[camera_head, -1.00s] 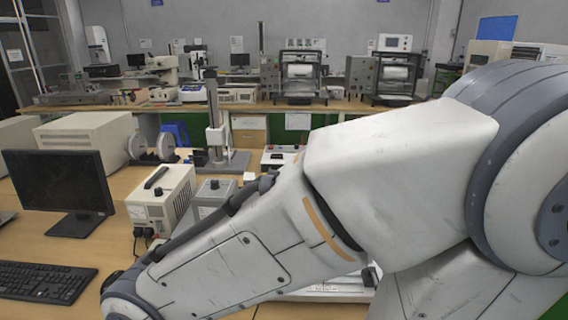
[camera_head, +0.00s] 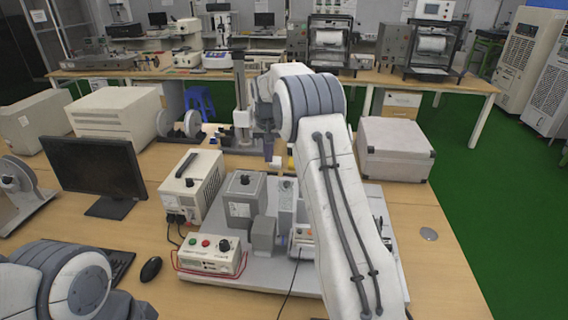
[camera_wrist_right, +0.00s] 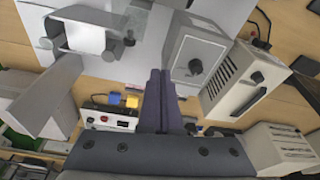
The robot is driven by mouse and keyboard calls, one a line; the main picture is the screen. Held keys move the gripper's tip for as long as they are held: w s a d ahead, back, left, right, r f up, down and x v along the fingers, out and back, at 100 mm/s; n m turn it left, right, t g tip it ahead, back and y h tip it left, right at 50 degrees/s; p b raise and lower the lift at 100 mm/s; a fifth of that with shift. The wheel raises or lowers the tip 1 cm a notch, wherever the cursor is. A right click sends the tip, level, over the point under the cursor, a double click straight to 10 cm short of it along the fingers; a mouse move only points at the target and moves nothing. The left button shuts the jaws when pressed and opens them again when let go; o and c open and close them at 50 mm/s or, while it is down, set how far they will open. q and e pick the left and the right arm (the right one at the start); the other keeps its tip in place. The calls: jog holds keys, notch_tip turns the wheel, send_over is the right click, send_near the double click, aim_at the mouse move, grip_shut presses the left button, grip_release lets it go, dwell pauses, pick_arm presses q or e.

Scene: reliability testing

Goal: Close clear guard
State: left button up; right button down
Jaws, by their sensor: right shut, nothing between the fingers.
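The right wrist view shows the closed fingers (camera_wrist_right: 155,92) between a grey box with a black knob (camera_wrist_right: 198,55) and a grey block (camera_wrist_right: 45,95) beside a white roller part (camera_wrist_right: 85,35). My left arm shows at lower left; its gripper is out of view.
A power supply (camera_head: 193,187) and a control box with coloured buttons (camera_head: 212,255) stand left of my right arm. A monitor (camera_head: 95,170) is farther left. A closed white case (camera_head: 395,148) sits at right. The table's right front is mostly clear.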

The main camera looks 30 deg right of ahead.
jog(key=d+m, duration=0.1)
jog(key=d, duration=0.7)
jog(key=p, duration=0.7)
send_over(285, 198)
jog(key=w+d, duration=0.3)
jog(key=w, duration=0.1)
jog(key=shift+s+a+f+x, duration=0.3)
jog(key=shift+s+x, duration=0.6)
jog(key=shift+x, duration=3.9)
pick_arm(q)
notch_tip(285, 198, up, 8)
jog(key=shift+f, duration=0.15)
pick_arm(e)
jog(key=shift+s+a+r, duration=0.1)
jog(key=shift+a, duration=0.1)
